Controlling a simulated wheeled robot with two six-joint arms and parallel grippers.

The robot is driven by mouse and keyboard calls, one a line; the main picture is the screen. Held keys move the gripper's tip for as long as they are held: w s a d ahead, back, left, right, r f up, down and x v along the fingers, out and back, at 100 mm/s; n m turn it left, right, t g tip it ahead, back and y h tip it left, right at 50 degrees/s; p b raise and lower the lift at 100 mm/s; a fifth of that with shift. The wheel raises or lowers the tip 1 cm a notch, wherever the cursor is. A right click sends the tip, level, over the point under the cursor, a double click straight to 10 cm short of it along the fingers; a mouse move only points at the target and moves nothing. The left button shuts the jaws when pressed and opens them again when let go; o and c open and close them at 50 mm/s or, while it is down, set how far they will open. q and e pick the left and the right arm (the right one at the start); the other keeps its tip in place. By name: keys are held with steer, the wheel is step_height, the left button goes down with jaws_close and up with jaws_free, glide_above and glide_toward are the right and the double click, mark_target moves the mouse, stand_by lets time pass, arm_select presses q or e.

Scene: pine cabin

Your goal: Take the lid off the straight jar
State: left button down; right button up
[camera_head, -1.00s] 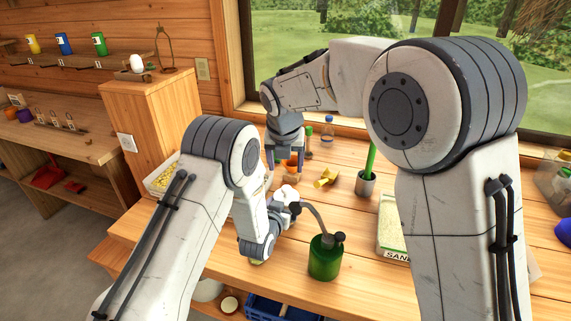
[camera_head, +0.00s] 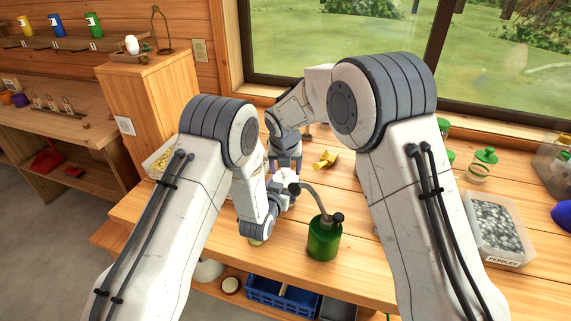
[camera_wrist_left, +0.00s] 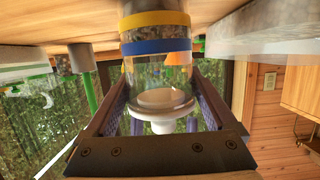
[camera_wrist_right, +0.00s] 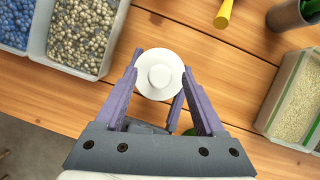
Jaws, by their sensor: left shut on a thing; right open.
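A clear glass jar (camera_wrist_left: 150,72) with a yellow and a blue band stands between the fingers of my left gripper (camera_wrist_left: 160,82), which is shut on it. The left wrist view is upside down, so the jar's white knobbed lid (camera_wrist_left: 163,118) shows at the bottom. In the right wrist view the round white lid (camera_wrist_right: 159,74) is seen from above, on the jar. My right gripper (camera_wrist_right: 160,84) is open, its fingers on either side of the lid. In the head view the arms hide most of the jar.
A green oil can (camera_head: 324,240) with a long spout stands close to the right of the grippers. A yellow funnel-like piece (camera_head: 326,158) lies behind. A pebbles tray (camera_head: 503,262) is at the right. A blue crate (camera_head: 283,299) sits below the table's front edge.

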mark_target(286, 171)
jaws_close()
steer(key=shift+r, duration=0.2)
stand_by(0.7)
steer(key=shift+r, duration=0.9)
steer(key=shift+r, duration=2)
arm_select(q)
jaws_free()
